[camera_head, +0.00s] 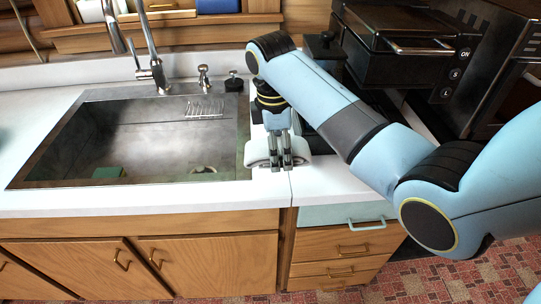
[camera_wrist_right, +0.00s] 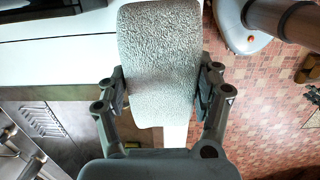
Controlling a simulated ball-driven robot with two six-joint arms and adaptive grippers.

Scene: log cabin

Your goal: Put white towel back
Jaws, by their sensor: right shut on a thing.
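A white, rough-textured towel (camera_head: 262,152) lies folded or rolled on the white counter, just right of the sink. My right gripper (camera_head: 281,163) comes down on it from above. In the right wrist view the towel (camera_wrist_right: 160,60) lies between the two fingers of the gripper (camera_wrist_right: 163,92), which press on both its sides. My right gripper is shut on the towel. The towel looks to be at counter height; I cannot tell if it touches the surface. My left gripper is in neither view.
The metal sink (camera_head: 140,140) with a tap (camera_head: 152,65) is left of the towel. A black appliance (camera_head: 400,50) stands at the back right. Below the counter, a pale green drawer (camera_head: 345,214) tops wooden drawers (camera_head: 335,250). The front counter strip (camera_head: 225,197) is clear.

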